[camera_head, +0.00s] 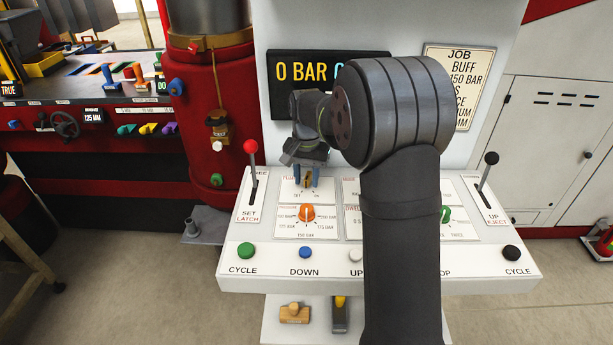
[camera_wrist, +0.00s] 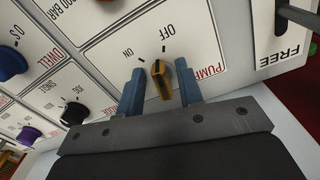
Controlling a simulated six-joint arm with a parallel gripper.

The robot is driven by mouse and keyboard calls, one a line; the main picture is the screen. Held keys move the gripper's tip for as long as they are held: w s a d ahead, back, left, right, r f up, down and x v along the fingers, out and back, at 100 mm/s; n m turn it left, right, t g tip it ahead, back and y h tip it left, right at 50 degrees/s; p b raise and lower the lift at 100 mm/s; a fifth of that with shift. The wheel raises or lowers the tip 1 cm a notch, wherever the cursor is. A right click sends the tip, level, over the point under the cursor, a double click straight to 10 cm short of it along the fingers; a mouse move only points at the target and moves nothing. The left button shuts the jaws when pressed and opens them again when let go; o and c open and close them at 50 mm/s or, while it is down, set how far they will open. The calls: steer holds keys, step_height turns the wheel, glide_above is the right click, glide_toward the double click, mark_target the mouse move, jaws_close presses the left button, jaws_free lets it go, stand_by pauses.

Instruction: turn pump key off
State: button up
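The pump key (camera_wrist: 159,82) is a brass-yellow key on the panel marked PUMP, below the printed words ON and OFF. In the wrist view its dark mark faces up toward the space near these words; I cannot tell exactly which tick it lines up with. My gripper (camera_wrist: 160,88) has blue fingers, one on each side of the key. A gap shows between each finger and the key, so it is open and not holding it. In the head view my gripper (camera_head: 307,178) is at the upper left of the white console, with the key (camera_head: 307,177) small between the fingers.
An orange pressure knob (camera_head: 307,213) sits just below the key. A red-topped lever (camera_head: 251,160) stands to the left. The display (camera_head: 300,72) reads 0 BAR. Green (camera_head: 246,250) and blue (camera_head: 305,252) buttons line the console's front edge. My arm hides the panel's middle right.

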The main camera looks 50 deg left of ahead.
mark_target(305, 178)
jaws_close()
steer(key=shift+a+m, duration=0.2)
steer(key=shift+m, duration=1.6)
steer(key=shift+o, duration=0.8)
jaws_free()
steer(key=shift+s, duration=0.1)
step_height(305, 178, up, 18)
steer(key=shift+f, duration=0.25)
step_height(305, 178, down, 18)
steer(key=shift+r, duration=0.25)
